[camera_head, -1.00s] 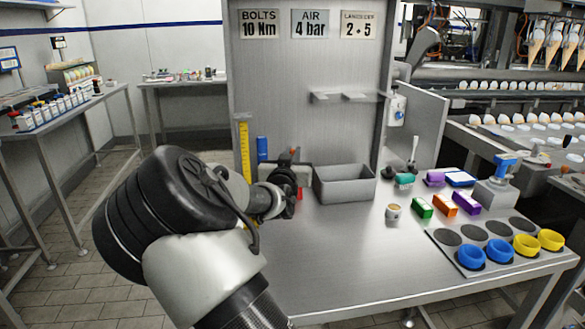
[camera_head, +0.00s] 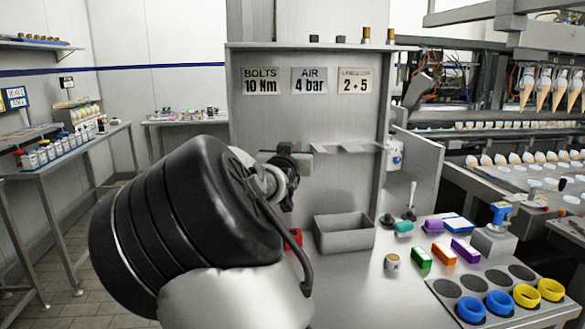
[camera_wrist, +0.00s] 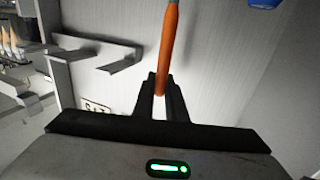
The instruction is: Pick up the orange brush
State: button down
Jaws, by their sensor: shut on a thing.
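The orange brush shows in the wrist view as a slim orange handle (camera_wrist: 168,45) running up out of the top of the picture. My gripper (camera_wrist: 160,90) is shut on the lower part of this handle, with a black finger on each side. The brush's other end is out of the wrist view. In the head view my gripper (camera_head: 286,160) is raised above the table in front of the grey back panel (camera_head: 310,115). My own arm covers much of the left there, and I cannot make out the brush.
A grey open bin (camera_head: 344,246) stands on the table below and right of my gripper. A red object (camera_head: 293,238) is partly hidden by my arm. A small shelf (camera_head: 345,148) juts from the panel. Coloured blocks and rings stand at right.

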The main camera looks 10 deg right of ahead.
notch_tip(320, 180, up, 11)
jog(key=p, duration=0.2)
jog(key=shift+r+p, duration=0.15)
jog(key=shift+p, duration=0.25)
dwell(2.0)
